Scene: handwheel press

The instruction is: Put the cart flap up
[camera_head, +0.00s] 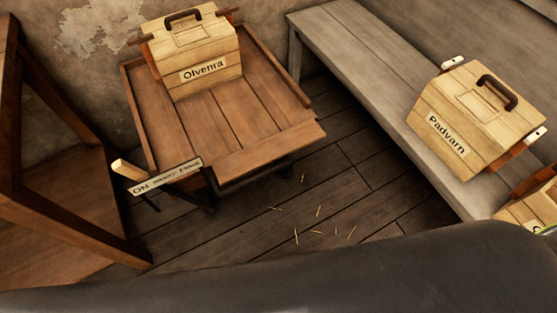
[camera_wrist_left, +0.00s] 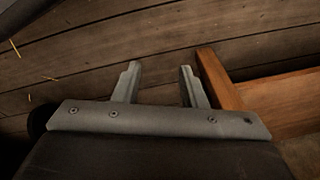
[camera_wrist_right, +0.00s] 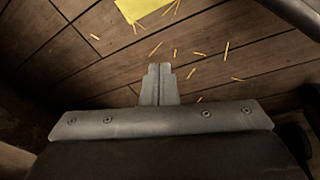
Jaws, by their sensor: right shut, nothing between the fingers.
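The wooden cart (camera_head: 225,110) stands left of centre in the head view, with raised rails at its sides. A lighter plank (camera_head: 268,148) runs across its near end; I take it for the flap, and I cannot tell its exact tilt. Neither gripper shows in the head view. In the left wrist view my left gripper (camera_wrist_left: 158,80) is open and empty, with a wooden bar (camera_wrist_left: 218,80) just right of its fingers. In the right wrist view my right gripper (camera_wrist_right: 158,68) is shut and empty above the floorboards.
A crate labelled Olvenra (camera_head: 195,52) sits on the cart's far end. A lever with an ON plate (camera_head: 165,177) is at the cart's near left. A Padvarn crate (camera_head: 470,115) stands on the grey bench (camera_head: 365,60). Straw lies on the open floor (camera_head: 330,200). A wooden frame (camera_head: 75,215) stands left.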

